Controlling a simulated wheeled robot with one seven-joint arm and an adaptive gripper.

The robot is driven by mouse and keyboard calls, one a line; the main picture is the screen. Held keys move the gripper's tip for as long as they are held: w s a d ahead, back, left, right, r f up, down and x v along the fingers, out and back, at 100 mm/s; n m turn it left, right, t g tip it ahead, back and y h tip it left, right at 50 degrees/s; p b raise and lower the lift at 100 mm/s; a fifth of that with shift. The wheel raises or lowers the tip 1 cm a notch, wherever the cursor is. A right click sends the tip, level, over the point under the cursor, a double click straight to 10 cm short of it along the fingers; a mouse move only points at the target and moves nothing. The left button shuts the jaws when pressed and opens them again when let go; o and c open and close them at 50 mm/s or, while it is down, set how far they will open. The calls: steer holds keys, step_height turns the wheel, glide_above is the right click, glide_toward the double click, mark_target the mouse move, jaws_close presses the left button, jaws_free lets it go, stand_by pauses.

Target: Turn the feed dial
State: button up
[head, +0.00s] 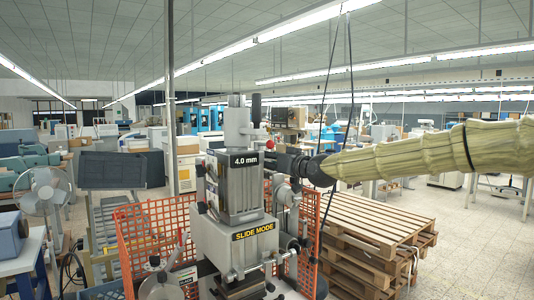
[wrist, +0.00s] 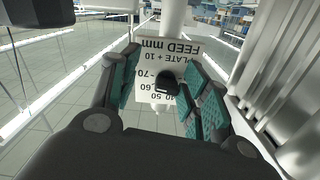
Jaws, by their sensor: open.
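The feed dial is a black knob (wrist: 166,83) on a white plate (wrist: 150,97) lettered "FEED mm" with numbers, upside down in the wrist view. My gripper (wrist: 162,92) is open, with teal-padded fingers to the left and right of the knob in that view. The knob appears between them, with gaps showing on both sides; its depth relative to the fingertips is hard to judge. In the head view my gripper (head: 272,144) reaches in from the right to the upper part of the grey stamping machine (head: 237,184). The dial cannot be made out there.
The machine bears a "4.0 mm" label (head: 244,160) and a "SLIDE MODE" label (head: 254,232). An upright black-handled lever (head: 256,110) stands close by my gripper. Orange mesh guards (head: 150,235) flank the machine. Stacked wooden pallets (head: 375,225) stand at right. A fan (head: 48,190) is at left.

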steer(key=shift+a+r+p, duration=0.35)
steer(key=shift+a+r, duration=0.15)
steer(key=shift+w+f, duration=0.2)
steer(key=shift+w, duration=0.2)
steer(key=c, duration=0.3)
steer(key=shift+s+r, duration=0.1)
steer(key=shift+r, duration=0.05)
steer(key=c, duration=0.4)
steer(key=shift+s+a+r, duration=0.1)
steer(key=shift+s+r, duration=0.1)
steer(key=shift+s, duration=0.05)
steer(key=c, duration=0.3)
